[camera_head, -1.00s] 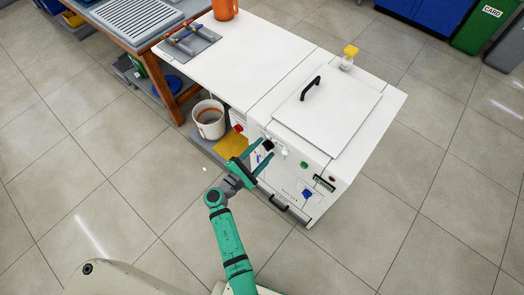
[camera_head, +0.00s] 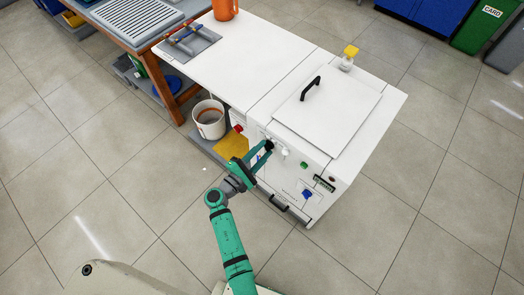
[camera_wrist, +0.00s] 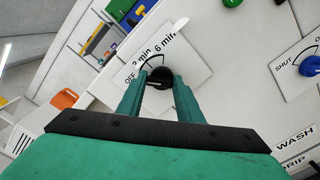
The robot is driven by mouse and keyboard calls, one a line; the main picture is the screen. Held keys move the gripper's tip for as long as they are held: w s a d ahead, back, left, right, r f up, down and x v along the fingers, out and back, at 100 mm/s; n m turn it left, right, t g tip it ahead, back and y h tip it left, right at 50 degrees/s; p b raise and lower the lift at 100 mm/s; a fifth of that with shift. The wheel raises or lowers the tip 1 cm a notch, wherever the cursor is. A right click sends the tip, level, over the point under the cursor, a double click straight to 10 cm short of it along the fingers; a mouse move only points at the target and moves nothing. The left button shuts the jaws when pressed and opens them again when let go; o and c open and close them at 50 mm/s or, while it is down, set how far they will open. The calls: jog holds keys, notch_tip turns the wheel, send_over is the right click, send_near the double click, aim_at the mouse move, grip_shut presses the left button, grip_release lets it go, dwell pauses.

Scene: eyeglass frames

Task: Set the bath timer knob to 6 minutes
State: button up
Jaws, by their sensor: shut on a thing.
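The bath timer knob (camera_wrist: 160,77) is black and round, on a white dial plate (camera_wrist: 188,58) marked OFF, 3 min and 6 min in the wrist view. My gripper (camera_wrist: 160,80) has its two green fingers shut on the knob, one on each side. Which mark the knob points to is hard to tell, as its pointer is not clear. In the head view my gripper (camera_head: 263,147) reaches the front panel of the white machine (camera_head: 315,160), and the knob (camera_head: 269,145) shows between the fingertips.
A blue knob on a plate marked SHUT (camera_wrist: 310,66) and a green button (camera_wrist: 232,2) lie to the right in the wrist view. In the head view a red knob (camera_head: 239,128) is left of my gripper.

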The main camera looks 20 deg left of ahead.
jog(key=m, duration=0.4)
jog(key=shift+s+f+m, duration=0.1)
jog(key=shift+m, duration=0.2)
jog(key=m, duration=0.4)
jog(key=shift+d+f+m, duration=0.1)
jog(key=shift+m, duration=0.2)
jog(key=m, duration=0.7)
jog(key=shift+s+d+f+m, duration=0.1)
jog(key=shift+s+f+m, duration=0.05)
jog(key=shift+f+m, duration=0.15)
jog(key=shift+m, duration=0.3)
jog(key=o, duration=1)
jog(key=shift+r, duration=0.1)
jog(key=shift+o, duration=0.2)
jog(key=v, duration=1)
jog(key=shift+s, duration=0.3)
